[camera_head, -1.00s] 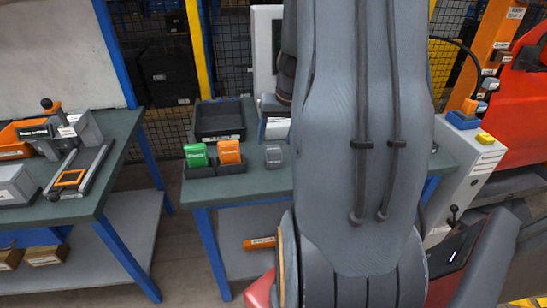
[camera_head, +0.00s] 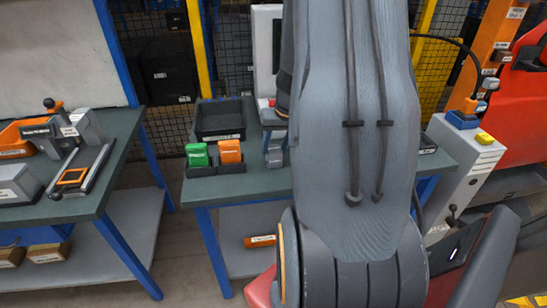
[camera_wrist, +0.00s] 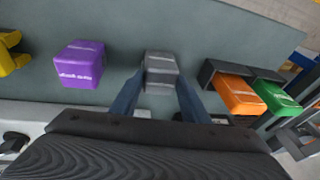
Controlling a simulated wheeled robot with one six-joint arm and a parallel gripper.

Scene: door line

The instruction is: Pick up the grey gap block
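The grey gap block (camera_wrist: 160,66) stands on the green-grey bench top in the wrist view. My gripper (camera_wrist: 159,88) is open, with one blue-grey finger on each side of the block's near end. I cannot tell whether either finger touches it. In the head view the grey gap block (camera_head: 275,155) is partly hidden behind my gripper (camera_head: 274,138), which is right above and around its top. The lower ends of the fingers are hard to make out there.
A green block (camera_head: 197,155) and an orange block (camera_head: 230,151) sit in a black holder left of the grey block. A black tray (camera_head: 220,136) stands behind. A purple block (camera_wrist: 80,65) and a yellow object (camera_wrist: 10,52) lie on the other side in the wrist view.

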